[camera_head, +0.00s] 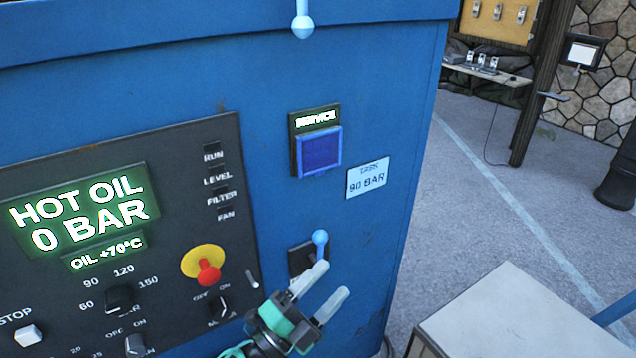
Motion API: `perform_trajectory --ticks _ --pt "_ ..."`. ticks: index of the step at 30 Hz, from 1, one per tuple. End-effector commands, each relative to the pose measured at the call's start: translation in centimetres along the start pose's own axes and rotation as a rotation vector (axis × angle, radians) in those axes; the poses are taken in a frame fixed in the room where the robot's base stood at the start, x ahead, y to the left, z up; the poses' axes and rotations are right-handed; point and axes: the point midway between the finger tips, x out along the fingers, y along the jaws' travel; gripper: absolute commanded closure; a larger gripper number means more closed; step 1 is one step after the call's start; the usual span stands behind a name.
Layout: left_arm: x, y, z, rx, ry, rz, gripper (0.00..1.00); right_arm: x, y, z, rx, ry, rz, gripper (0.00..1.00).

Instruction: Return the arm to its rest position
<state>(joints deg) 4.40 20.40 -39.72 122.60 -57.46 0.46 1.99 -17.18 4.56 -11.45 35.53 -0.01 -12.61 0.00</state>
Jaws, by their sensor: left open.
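My left gripper (321,291) is at the lower middle of the head view, with green parts and two pale fingers spread apart. It is open and empty, with its fingertips just below a toggle lever with a light-blue ball tip (320,238). I cannot tell whether a finger touches the lever. The lever stands on a dark plate on the blue cabinet (270,150). My right gripper is not in view.
The black panel (180,155) has a lit display (80,212) reading "HOT OIL 0 BAR", a red knob (208,272) and several switches. A blue square button (320,151) sits under a "SERVICE" sign. A pale box top (510,320) stands at lower right; grey floor lies beyond.

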Motion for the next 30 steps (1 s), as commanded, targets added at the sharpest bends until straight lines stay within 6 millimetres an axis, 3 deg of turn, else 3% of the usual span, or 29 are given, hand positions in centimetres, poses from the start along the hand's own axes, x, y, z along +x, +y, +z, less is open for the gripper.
perform_trajectory --ticks 3,6,9,13,18,21,30 --pt "-2.6 -1.0 4.8 -0.182 -0.293 -0.041 0.33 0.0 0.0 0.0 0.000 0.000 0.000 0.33" --pt "-6.0 -0.6 8.5 -0.333 -0.533 -0.048 0.33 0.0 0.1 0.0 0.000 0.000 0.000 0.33" --pt "-10.4 0.6 11.3 -0.482 -0.769 -0.032 0.33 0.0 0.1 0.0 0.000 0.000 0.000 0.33" --pt "-17.0 3.2 13.1 -0.675 -1.066 0.025 0.33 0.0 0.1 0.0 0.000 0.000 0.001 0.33" --pt "-25.4 6.7 12.0 -0.902 -1.397 0.144 0.33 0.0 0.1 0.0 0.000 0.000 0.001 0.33" --pt "-29.1 8.1 10.5 -1.001 -1.535 0.217 0.33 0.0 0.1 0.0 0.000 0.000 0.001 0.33" --pt "-36.9 10.0 4.8 -1.215 -1.818 0.426 0.33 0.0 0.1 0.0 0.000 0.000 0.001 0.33"
